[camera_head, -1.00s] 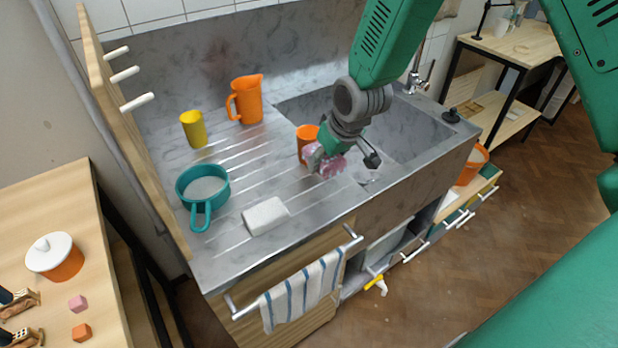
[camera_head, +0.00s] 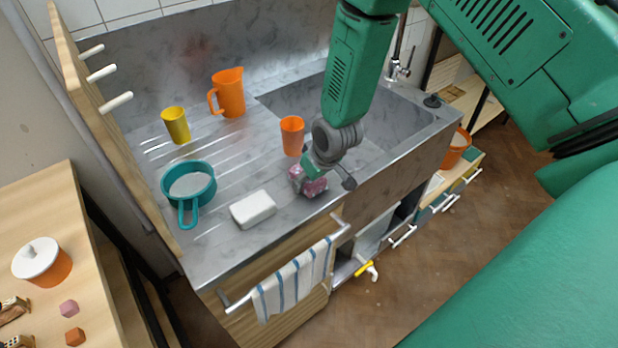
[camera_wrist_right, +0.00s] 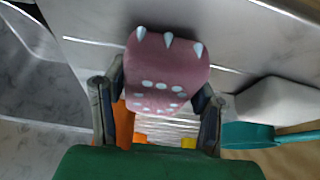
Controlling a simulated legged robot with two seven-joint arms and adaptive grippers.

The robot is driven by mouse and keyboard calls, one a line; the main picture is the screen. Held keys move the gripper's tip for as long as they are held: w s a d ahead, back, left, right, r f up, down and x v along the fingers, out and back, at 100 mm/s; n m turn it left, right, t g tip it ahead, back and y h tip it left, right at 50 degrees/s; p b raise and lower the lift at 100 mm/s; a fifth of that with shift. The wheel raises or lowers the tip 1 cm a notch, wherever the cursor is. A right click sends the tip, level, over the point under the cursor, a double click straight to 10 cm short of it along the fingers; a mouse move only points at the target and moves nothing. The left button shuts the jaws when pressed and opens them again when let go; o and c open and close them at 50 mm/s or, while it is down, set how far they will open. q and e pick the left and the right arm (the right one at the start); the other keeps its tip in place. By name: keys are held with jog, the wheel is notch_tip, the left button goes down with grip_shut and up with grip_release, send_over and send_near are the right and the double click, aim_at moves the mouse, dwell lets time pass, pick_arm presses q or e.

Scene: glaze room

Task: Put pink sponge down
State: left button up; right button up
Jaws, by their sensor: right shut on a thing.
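The pink sponge (camera_head: 311,186) is held at the front of the grey drainboard (camera_head: 240,166), just left of the sink basin. My right gripper (camera_head: 312,176) is shut on it, with its arm reaching in from the upper right. In the right wrist view the sponge (camera_wrist_right: 167,72) is pink with pale spots and tooth-like points, gripped between the two fingers (camera_wrist_right: 160,105). It is low over the drainboard; whether it touches the surface I cannot tell. My left gripper is not in view.
A white sponge-like block (camera_head: 253,209) lies left of the pink sponge. An orange cup (camera_head: 292,136) stands behind it. A teal pan (camera_head: 188,184), yellow cup (camera_head: 176,125) and orange jug (camera_head: 229,93) stand farther left. A striped towel (camera_head: 292,281) hangs below the front edge.

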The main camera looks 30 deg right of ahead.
jog(key=o, duration=0.9)
jog(key=shift+f, duration=0.1)
jog(key=shift+c, duration=0.2)
jog(key=shift+o, duration=1.3)
jog(key=shift+d, duration=0.1)
